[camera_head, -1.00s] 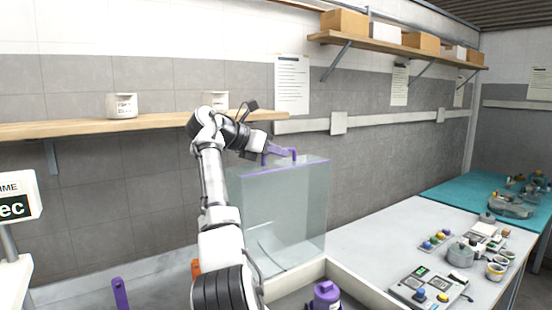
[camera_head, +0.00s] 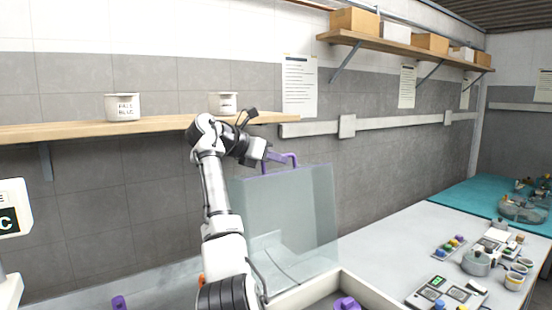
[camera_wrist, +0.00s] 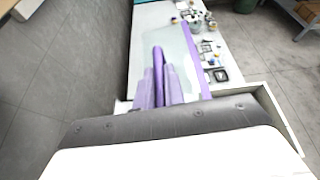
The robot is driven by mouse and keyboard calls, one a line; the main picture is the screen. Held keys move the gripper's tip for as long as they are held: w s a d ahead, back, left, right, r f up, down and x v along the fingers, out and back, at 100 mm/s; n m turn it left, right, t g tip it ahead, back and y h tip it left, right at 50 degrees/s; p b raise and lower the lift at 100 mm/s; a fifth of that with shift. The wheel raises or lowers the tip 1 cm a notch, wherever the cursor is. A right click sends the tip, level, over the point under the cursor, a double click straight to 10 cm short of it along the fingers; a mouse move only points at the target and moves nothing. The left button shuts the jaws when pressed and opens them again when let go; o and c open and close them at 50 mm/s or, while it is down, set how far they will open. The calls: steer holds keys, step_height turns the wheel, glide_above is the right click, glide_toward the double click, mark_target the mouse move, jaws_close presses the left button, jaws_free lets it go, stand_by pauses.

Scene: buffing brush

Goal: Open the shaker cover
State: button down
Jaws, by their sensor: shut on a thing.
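The shaker cover (camera_head: 300,205) is a clear panelled lid with a purple handle (camera_head: 283,157) on its top edge. In the head view it stands raised behind the pale open shaker box (camera_head: 370,290). My gripper (camera_head: 268,156) is at the left end of the handle, shut on it. In the wrist view the purple handle (camera_wrist: 158,75) runs away from my gripper, and the clear cover (camera_wrist: 180,48) with its purple edge lies beyond. The fingertips are hard to make out against the purple handle.
A wooden shelf (camera_head: 70,131) with two white pots runs along the wall behind my arm. The white bench (camera_head: 400,240) at right holds several pots and control boxes. A purple part (camera_head: 346,303) shows inside the box. A wall shelf with cartons hangs above.

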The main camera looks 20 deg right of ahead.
steer(key=shift+a+f, duration=0.1)
steer(key=shift+f, duration=0.05)
steer(key=c, duration=1.8)
jaws_free()
steer(key=shift+o, duration=0.2)
steer(key=b+v, duration=0.2)
steer(key=v, duration=1.1)
steer(key=shift+a+r, duration=0.25)
steer(key=shift+a, duration=0.1)
